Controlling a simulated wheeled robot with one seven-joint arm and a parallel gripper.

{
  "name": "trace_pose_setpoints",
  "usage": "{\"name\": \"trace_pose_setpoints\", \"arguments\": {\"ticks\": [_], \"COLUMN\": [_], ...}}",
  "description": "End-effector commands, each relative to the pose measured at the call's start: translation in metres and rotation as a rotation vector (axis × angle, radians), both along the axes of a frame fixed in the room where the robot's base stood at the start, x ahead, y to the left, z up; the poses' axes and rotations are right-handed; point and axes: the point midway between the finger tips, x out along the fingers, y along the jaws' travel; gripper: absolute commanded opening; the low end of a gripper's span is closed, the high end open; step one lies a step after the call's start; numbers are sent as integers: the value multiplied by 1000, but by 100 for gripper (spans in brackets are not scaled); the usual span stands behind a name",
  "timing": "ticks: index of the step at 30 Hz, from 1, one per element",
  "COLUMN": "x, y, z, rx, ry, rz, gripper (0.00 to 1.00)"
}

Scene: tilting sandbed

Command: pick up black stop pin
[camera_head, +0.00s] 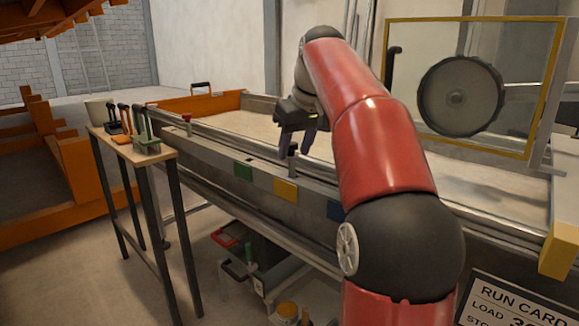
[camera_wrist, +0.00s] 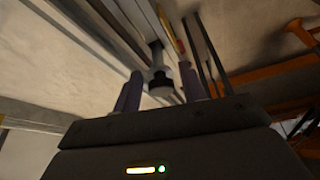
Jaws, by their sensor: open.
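In the wrist view, a grey and black pin (camera_wrist: 158,76) shows between the two open fingers of my gripper (camera_wrist: 161,88). I cannot tell whether either finger touches it.
The sandbed (camera_head: 236,122) runs along behind the rail. A small red-topped part (camera_head: 187,119) is on the rail further left. A side table (camera_head: 133,150) holds tools with black, orange and green handles. A yellow-framed panel (camera_head: 457,18) with a dark wheel stands behind my arm.

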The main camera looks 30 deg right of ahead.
Motion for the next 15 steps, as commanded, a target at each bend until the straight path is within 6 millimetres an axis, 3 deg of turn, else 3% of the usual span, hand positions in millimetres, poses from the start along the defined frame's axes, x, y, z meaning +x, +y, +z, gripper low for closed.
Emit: {"name": "trace_pose_setpoints", "arguments": {"ticks": [1,6,15], "x": [2,10,13], "y": [-2,-2,-2], "z": [-12,-31,-34], "rx": [1,1,0], "ry": [4,1,0], "rz": [-1,-1,-2], "gripper": [42,42,42]}}
